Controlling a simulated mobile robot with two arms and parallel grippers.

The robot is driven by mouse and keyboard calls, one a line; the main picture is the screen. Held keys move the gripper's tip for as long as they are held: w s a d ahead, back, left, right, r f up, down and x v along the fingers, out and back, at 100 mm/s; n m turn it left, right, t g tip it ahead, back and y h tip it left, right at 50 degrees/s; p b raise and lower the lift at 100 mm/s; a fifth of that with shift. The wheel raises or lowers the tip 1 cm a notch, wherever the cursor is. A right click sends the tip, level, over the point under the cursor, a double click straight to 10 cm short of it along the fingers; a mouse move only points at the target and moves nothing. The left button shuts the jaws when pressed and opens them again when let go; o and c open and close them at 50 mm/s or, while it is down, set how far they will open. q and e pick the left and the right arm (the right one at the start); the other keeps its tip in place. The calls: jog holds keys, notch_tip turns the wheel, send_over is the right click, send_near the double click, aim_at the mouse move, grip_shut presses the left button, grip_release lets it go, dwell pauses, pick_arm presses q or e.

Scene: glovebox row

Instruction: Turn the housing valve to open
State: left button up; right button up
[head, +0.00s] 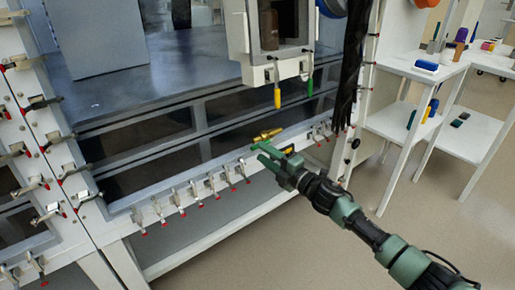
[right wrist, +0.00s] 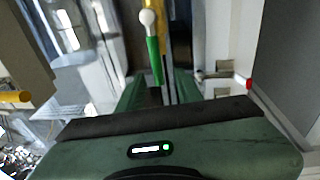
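My right gripper (head: 262,153) points up and left in the head view, in front of the lower edge of the glovebox row. Its two green fingers are apart. A brass-yellow fitting (head: 268,134), apparently the housing valve, lies just beyond the fingertips. In the right wrist view, a green lever with a white ball end (right wrist: 153,55) stands in the gap between the fingers (right wrist: 158,92). A yellow bar (right wrist: 164,35) runs behind it. I cannot tell whether the fingers touch the lever. My left gripper is not in view.
A white housing with a dark window (head: 257,72) hangs above, with a yellow handle (head: 277,97) and a green handle (head: 309,88) below it. Several red-tipped clamps (head: 198,192) line the front rail. White shelves (head: 405,68) stand at right; the floor (head: 330,245) beside my arm is clear.

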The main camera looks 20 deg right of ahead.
jog(key=v, duration=0.3)
jog(key=shift+s+d, duration=0.15)
jog(key=shift+s, duration=0.2)
dwell(0.4)
